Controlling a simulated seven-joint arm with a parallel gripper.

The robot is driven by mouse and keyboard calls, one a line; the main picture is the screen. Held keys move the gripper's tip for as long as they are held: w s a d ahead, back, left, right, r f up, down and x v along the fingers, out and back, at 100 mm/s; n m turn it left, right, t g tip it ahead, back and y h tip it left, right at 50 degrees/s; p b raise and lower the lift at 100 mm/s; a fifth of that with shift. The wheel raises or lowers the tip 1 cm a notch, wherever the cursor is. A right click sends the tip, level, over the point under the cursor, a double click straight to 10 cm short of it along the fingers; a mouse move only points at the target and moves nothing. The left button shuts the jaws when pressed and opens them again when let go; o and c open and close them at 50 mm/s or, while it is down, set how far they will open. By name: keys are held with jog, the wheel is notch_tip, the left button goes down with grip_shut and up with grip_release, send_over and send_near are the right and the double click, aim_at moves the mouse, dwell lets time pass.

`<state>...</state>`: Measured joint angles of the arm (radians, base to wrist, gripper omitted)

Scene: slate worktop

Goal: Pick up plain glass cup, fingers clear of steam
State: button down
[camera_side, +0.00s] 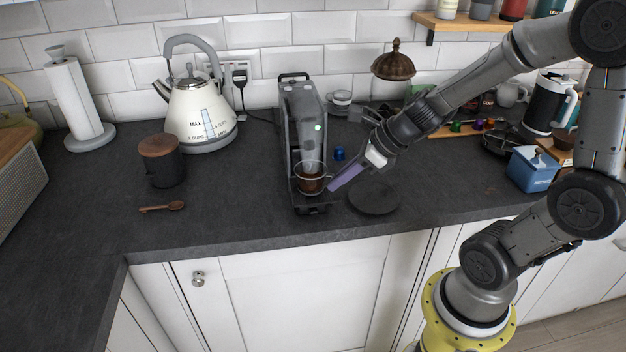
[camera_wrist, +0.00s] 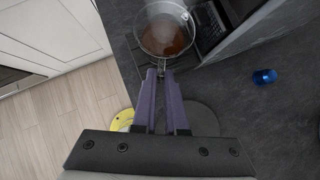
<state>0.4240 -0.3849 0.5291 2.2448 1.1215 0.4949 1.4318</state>
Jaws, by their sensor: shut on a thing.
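The plain glass cup (camera_side: 311,184) holds dark brown coffee and stands upright on the drip tray of the coffee machine (camera_side: 303,120). Pale steam rises above it. In the wrist view the cup (camera_wrist: 166,40) lies just beyond my fingertips, with whitish steam over its rim. My gripper (camera_side: 332,188) reaches in from the right with its purple fingers at the cup's near side. In the wrist view my gripper (camera_wrist: 161,73) is shut on the cup's small handle, which the fingertips mostly hide. The fingers are outside the rim, beside the steam rather than in it.
A black round disc (camera_side: 373,198) lies right of the machine. A blue capsule (camera_side: 339,154) sits behind my fingers and shows in the wrist view (camera_wrist: 264,77). A kettle (camera_side: 199,112), a lidded canister (camera_side: 162,160) and a wooden spoon (camera_side: 162,207) are left. The front-left worktop is clear.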

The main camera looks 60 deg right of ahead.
jog(key=shift+r, duration=0.2)
dwell(0.3)
jog(key=shift+s+a, duration=0.2)
jog(key=s+a, duration=0.4)
jog(key=shift+s+a, duration=0.3)
dwell(0.4)
jog(key=shift+r, duration=2)
